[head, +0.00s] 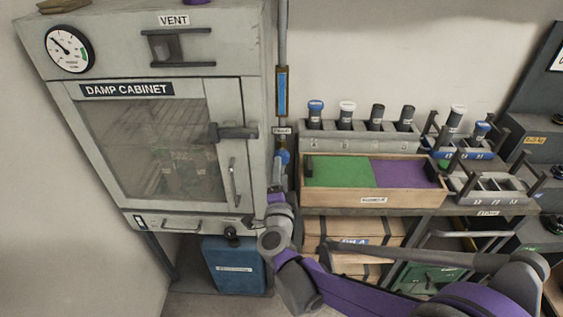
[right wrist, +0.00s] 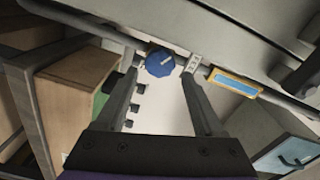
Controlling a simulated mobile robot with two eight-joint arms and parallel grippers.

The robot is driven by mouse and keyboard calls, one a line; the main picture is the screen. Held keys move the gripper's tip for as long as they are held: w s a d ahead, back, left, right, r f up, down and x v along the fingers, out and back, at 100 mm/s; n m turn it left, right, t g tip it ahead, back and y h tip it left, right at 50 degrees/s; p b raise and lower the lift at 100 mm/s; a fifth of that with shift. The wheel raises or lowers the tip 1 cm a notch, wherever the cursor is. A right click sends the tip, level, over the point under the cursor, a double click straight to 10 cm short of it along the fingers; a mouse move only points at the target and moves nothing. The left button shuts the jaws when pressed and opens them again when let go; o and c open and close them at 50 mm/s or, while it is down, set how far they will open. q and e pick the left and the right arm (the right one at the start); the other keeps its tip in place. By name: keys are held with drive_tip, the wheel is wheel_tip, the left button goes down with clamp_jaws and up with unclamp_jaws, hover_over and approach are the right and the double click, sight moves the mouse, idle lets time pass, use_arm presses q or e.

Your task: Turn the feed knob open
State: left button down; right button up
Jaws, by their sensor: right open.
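The feed knob (head: 284,157) is a small round blue knob on the thin vertical pipe right of the damp cabinet (head: 80,190). A small label sits just above it. In the right wrist view the blue knob (right wrist: 159,63) has a pale pointer line and lies between the fingertips. My right gripper (right wrist: 158,72) is open, with a finger on each side of the knob and visible gaps; I cannot tell whether the tips reach its depth. In the head view my right gripper (head: 278,182) is just below the knob, partly hidden by its wrist. My left gripper is not in view.
The cabinet's door latch (head: 233,131) and handle (head: 233,183) stick out left of the knob. A blue-and-orange gauge strip (head: 282,91) is above on the pipe. A wooden tray (head: 374,198) and bottle rack (head: 360,142) stand close on the right.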

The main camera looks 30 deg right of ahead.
drive_tip(key=v, duration=0.4)
drive_tip(key=shift+s, duration=0.1)
idle(0.3)
drive_tip(key=s+a+r+n+y+p, duration=0.2)
drive_tip(key=a+r+n+y+p, duration=0.3)
drive_tip(key=a+n+y, duration=0.65)
drive_tip(key=s+d+f+n+g+h+p, duration=0.1)
drive_tip(key=s+f+n+g, duration=0.3)
drive_tip(key=s, duration=0.5)
drive_tip(key=s+d+f+n+g+h+p, duration=0.1)
drive_tip(key=s+f+n+g+p, duration=0.2)
drive_tip(key=s, duration=0.6)
drive_tip(key=f+n+g, duration=0.1)
drive_tip(key=n+g, duration=0.1)
drive_tip(key=shift+n+g, duration=0.35)
drive_tip(key=shift+g, duration=0.05)
